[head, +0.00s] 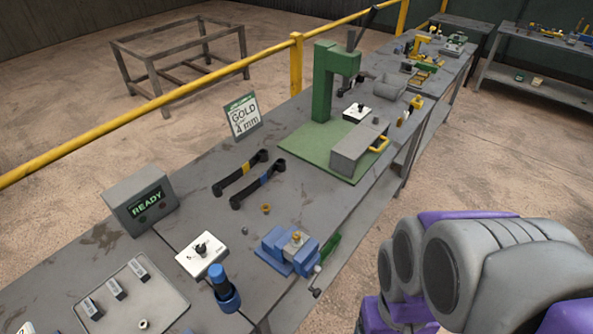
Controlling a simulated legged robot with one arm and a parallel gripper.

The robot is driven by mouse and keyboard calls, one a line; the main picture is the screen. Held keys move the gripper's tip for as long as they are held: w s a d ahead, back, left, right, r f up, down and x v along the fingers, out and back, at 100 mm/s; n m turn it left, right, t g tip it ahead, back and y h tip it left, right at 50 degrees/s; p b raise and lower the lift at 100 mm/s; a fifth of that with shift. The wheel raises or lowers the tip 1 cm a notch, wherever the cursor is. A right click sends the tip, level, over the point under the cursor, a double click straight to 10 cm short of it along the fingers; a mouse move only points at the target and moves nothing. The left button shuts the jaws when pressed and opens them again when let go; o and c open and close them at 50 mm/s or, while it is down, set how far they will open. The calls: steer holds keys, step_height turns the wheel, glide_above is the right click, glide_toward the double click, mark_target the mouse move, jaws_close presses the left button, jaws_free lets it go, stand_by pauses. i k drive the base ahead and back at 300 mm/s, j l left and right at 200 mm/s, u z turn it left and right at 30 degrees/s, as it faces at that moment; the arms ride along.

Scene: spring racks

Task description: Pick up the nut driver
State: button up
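An upright tool with a bright blue handle (221,284) stands near the front edge of the bench, at the lower middle of the head view. It looks like the nut driver, with a darker blue lower part. Grey and purple links of my own arm fill the lower right, beyond the bench edge and apart from the tool. My gripper's fingers do not show.
A blue vise (290,250) and a white switch box (202,253) stand close to the blue-handled tool. A grey tray (170,302) lies left. Two black levers (250,180), a READY display (141,199) and a green press (331,80) stand farther back.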

mark_target(219, 278)
steer(key=k+j+u, duration=0.1)
steer(key=u, duration=1.15)
